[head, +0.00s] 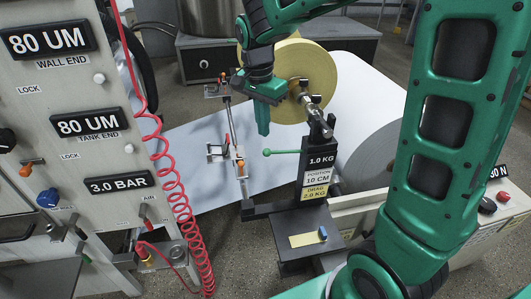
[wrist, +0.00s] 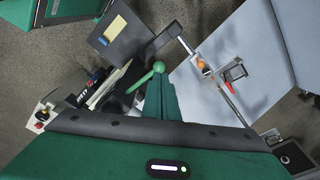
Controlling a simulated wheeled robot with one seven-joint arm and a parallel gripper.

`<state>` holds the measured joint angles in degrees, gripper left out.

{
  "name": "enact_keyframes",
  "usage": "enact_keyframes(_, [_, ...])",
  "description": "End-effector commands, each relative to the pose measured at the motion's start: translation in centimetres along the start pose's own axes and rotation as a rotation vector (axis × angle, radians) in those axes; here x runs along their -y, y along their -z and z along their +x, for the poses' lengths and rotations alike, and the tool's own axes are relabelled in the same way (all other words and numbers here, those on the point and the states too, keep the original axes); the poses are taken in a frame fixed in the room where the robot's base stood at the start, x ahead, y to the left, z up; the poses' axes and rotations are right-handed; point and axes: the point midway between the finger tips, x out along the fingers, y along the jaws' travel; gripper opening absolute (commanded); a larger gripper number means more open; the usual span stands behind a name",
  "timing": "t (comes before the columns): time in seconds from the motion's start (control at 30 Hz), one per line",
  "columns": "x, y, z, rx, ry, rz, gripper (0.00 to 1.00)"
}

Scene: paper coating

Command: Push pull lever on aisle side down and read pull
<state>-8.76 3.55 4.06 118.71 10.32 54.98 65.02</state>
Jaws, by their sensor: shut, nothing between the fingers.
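The pull lever (head: 285,152) is a thin green rod with a round green knob (head: 268,152). It sticks out to the left, about level, from the dark post (head: 317,150) marked 1.0 KG, position 10 CM, drag 2.0 KG. My gripper (head: 263,130) is shut and empty, pointing down, with its tip just above the knob in the head view. In the wrist view, the lever (wrist: 142,82) and its knob lie right by the shut fingertips (wrist: 160,85). I cannot tell whether they touch.
A small shelf (head: 298,268) with a yellow note and a blue piece sits below the post. A pale web (head: 200,135) runs behind, with a tan roll (head: 320,85). A slim stand (head: 235,150) with orange parts is left of the gripper. A gauge panel (head: 60,120) and red coiled hose (head: 165,150) stand farther left.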

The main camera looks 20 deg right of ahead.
Motion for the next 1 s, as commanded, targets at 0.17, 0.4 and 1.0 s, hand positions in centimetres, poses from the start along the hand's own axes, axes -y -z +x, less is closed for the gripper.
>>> enact_keyframes(0.17, [0.0,0.0,0.0,0.0,0.0,-0.001,0.0])
enact_keyframes(0.4, [-0.1,0.0,1.1,0.0,-0.001,-0.001,0.0])
enact_keyframes(1.0, [-0.1,0.0,6.8,0.0,-0.001,-0.002,0.0])
